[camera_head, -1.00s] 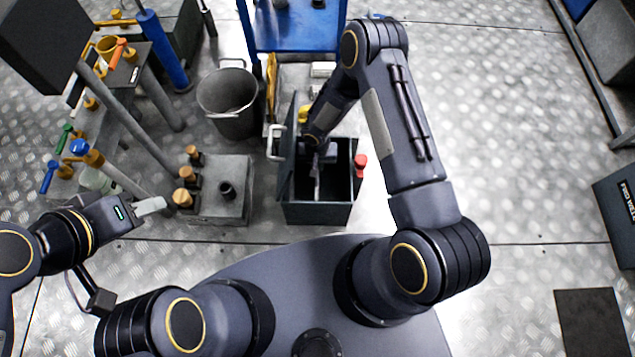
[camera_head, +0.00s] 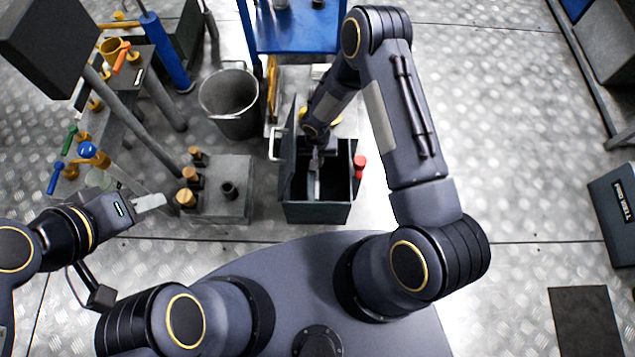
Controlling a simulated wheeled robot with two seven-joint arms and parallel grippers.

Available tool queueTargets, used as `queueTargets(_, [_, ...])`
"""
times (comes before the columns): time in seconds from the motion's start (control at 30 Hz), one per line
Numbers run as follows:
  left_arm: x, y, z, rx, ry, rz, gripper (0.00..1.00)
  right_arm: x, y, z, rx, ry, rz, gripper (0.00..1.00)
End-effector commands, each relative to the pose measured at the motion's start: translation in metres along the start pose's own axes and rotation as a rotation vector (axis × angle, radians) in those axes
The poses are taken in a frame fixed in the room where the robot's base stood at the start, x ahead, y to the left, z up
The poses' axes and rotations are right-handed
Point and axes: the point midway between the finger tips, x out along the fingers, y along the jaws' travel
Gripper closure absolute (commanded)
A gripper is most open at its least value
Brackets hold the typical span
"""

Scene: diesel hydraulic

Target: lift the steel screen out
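An open dark box (camera_head: 316,214) stands on the floor at the centre, its lid (camera_head: 287,165) raised on the left side. My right arm reaches down into it, and the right gripper (camera_head: 315,166) is at or inside its opening, mostly hidden by my wrist. A narrow pale grey strip (camera_head: 313,188) shows inside the box below the gripper; I cannot tell whether it is a finger or part of the steel screen. No screen can be clearly made out. My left gripper (camera_head: 150,203) is at the left, away from the box, its pale fingers seen side-on with no gap visible.
A grey block with brown-topped fittings (camera_head: 222,195) stands left of the box, with a bucket (camera_head: 229,102) behind it. A blue table (camera_head: 293,38) stands at the back. A red-topped item (camera_head: 360,162) is at the box's right side. The floor (camera_head: 530,130) to the right is largely clear.

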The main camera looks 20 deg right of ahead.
Motion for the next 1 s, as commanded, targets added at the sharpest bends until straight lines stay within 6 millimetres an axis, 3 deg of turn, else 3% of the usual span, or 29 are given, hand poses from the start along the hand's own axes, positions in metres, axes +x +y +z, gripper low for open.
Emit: queueTargets(1.0, [-0.025,0.012,-0.013,0.000,0.000,0.000,0.64,-0.053,-0.001,-0.001,0.000,0.002,-0.001,1.00])
